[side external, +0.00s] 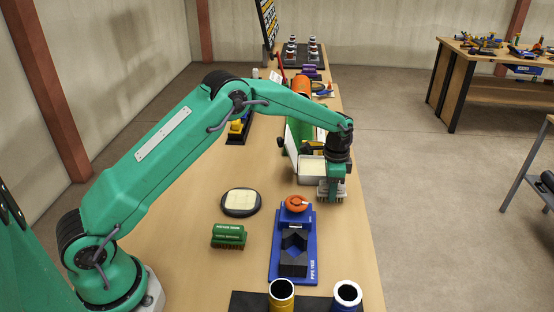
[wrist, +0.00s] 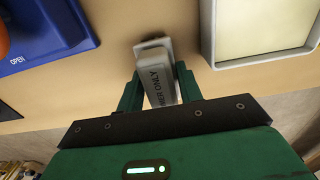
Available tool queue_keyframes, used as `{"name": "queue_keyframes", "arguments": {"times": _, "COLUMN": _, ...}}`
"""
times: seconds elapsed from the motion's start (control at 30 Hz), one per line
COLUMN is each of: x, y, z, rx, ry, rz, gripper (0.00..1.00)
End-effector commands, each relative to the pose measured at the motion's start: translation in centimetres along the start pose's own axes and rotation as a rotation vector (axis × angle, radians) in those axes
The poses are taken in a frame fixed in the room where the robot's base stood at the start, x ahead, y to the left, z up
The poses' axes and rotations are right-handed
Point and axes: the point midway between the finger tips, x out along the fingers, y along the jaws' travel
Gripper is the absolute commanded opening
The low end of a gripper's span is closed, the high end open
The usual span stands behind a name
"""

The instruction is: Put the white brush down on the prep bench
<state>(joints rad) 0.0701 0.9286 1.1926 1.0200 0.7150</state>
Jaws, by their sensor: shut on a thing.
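The white brush (wrist: 155,62) is between the fingers of my gripper (wrist: 160,92) in the wrist view, its lettered side partly showing the word "ONLY". In the side view my gripper (side external: 333,181) points down near the right edge of the long wooden bench (side external: 357,250), shut on the brush (side external: 331,194). The brush's bristles face down, low over the bench. I cannot tell whether they touch the wood.
A blue pipe vise (side external: 293,262) with an orange knob stands in front of the brush. A pale-filled tray (side external: 301,178) is close behind-left. A green brush (side external: 229,236) and a round dark dish (side external: 226,208) lie left. Bare wood shows right of the vise.

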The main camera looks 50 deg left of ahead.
Motion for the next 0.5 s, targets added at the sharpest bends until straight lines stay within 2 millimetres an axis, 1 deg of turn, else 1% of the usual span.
{"name": "queue_keyframes", "arguments": {"times": 0.23, "x": 0.00, "y": -0.01, "z": -0.01, "rx": 0.000, "ry": 0.000, "rz": 0.000, "gripper": 0.09}}
{"name": "queue_keyframes", "arguments": {"times": 0.27, "x": 0.00, "y": -0.01, "z": -0.01, "rx": 0.000, "ry": 0.000, "rz": 0.000, "gripper": 0.38}}
{"name": "queue_keyframes", "arguments": {"times": 0.3, "x": 0.00, "y": -0.01, "z": -0.01, "rx": 0.000, "ry": 0.000, "rz": 0.000, "gripper": 0.46}}
{"name": "queue_keyframes", "arguments": {"times": 0.37, "x": -0.01, "y": -0.01, "z": -0.01, "rx": 0.000, "ry": 0.000, "rz": 0.000, "gripper": 0.57}}
{"name": "queue_keyframes", "arguments": {"times": 0.4, "x": -0.01, "y": -0.01, "z": -0.01, "rx": 0.000, "ry": 0.000, "rz": 0.000, "gripper": 0.61}}
{"name": "queue_keyframes", "arguments": {"times": 0.5, "x": -0.01, "y": -0.01, "z": -0.01, "rx": 0.000, "ry": 0.000, "rz": 0.000, "gripper": 0.61}}
